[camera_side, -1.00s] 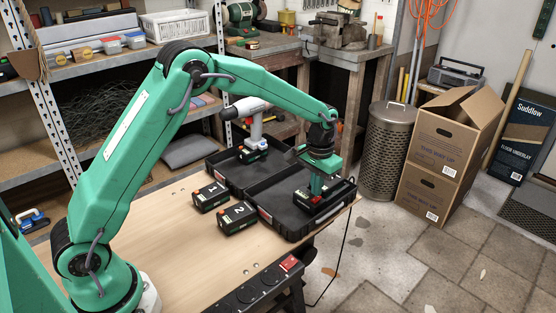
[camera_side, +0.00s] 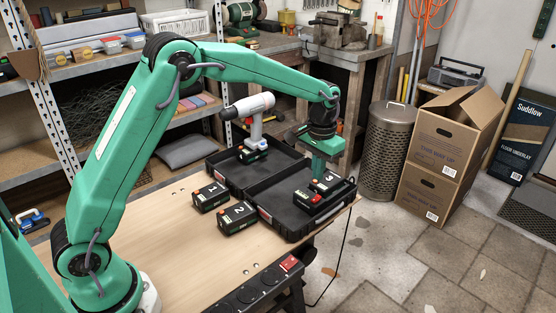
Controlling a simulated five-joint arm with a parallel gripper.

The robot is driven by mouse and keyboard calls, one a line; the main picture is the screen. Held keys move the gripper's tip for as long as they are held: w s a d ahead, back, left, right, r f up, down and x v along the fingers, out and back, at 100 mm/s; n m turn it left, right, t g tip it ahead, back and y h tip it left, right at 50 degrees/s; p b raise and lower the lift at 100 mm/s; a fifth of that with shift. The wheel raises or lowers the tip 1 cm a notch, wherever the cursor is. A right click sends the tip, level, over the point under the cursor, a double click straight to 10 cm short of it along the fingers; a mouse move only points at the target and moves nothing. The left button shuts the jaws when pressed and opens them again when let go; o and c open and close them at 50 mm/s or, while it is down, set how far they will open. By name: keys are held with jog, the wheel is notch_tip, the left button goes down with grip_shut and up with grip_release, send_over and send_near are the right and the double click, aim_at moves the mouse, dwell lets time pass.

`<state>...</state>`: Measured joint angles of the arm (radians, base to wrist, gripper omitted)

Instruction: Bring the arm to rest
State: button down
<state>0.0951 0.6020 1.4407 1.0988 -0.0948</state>
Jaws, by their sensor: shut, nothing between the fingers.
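My green arm reaches from the lower left over the wooden workbench (camera_side: 175,242). My gripper (camera_side: 319,172) points down over the open black case (camera_side: 277,208) at its right half. It is shut and empty, just above or behind the battery marked 3 (camera_side: 327,182); the exact gap is hard to tell. Another block with a red part (camera_side: 307,198) sits beside that battery in the case. A grey cordless drill (camera_side: 252,122) stands upright in the left half of the case.
Batteries marked 1 (camera_side: 210,197) and 2 (camera_side: 237,218) rest on the bench in front of the case. A power strip (camera_side: 262,289) runs along the bench's front edge. A metal bin (camera_side: 391,148) and cardboard boxes (camera_side: 447,150) stand on the floor to the right. The bench's left part is clear.

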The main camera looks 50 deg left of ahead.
dwell(0.3)
jog(key=s+a+r+t, duration=0.3)
jog(key=s+r, duration=1)
jog(key=s, duration=0.1)
jog(key=s+a+t, duration=0.2)
jog(key=s, duration=1.4)
jog(key=shift+s+f+t, duration=0.25)
jog(key=shift+s+t, duration=0.05)
